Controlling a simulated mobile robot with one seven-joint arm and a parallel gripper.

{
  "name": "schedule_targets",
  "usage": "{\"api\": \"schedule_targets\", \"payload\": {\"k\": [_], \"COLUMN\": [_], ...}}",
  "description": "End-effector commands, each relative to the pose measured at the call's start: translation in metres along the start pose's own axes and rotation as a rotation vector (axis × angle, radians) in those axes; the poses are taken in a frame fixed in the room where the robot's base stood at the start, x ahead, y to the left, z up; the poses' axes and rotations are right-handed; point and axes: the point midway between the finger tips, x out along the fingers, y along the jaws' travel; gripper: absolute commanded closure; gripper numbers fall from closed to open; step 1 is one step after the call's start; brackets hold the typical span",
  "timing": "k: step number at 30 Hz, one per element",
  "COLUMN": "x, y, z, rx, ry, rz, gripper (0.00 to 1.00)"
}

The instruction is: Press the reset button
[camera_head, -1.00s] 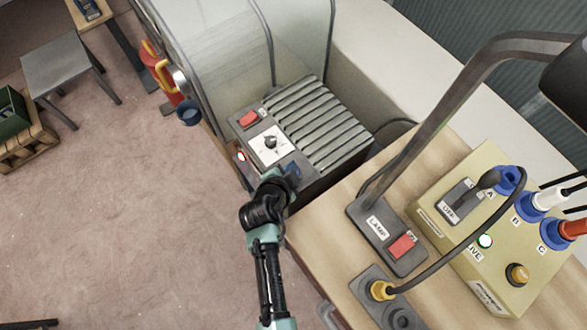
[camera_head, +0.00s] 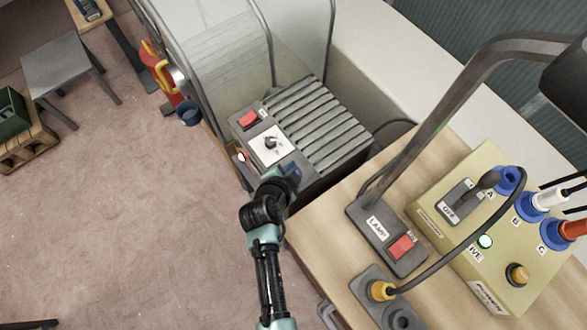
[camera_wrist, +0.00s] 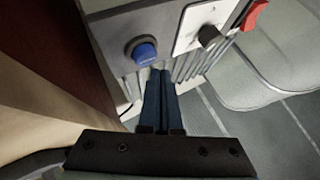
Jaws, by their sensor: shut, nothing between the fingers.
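A heater (camera_head: 322,128) with a ribbed grey top stands beside the bench. Its control strip carries a red switch (camera_head: 248,118), a dial on a white plate (camera_head: 268,146) and a round blue button, the likely reset button (camera_wrist: 145,53); no label on it is readable. In the wrist view the button sits in a dark collar, just ahead and left of my fingertips. My gripper (camera_wrist: 160,72) is shut and empty, its fingers side by side. A gap to the button seems to show, but contact is hard to judge. In the head view my wrist partly covers that end of the strip.
A wooden bench (camera_head: 325,235) on the right holds a lamp base (camera_head: 385,235) and a beige power box (camera_head: 470,235) with plugs and cables. Open floor (camera_head: 130,220) lies to the left.

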Motion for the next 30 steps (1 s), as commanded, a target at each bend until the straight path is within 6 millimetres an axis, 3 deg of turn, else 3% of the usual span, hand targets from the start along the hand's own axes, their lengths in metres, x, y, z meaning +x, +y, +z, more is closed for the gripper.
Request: {"api": "schedule_targets", "payload": {"k": [30], "x": [0.006], "y": [0.0046], "z": [0.0044], "rx": [0.0], "ry": [0.0], "rz": [0.001], "gripper": [1.0]}}
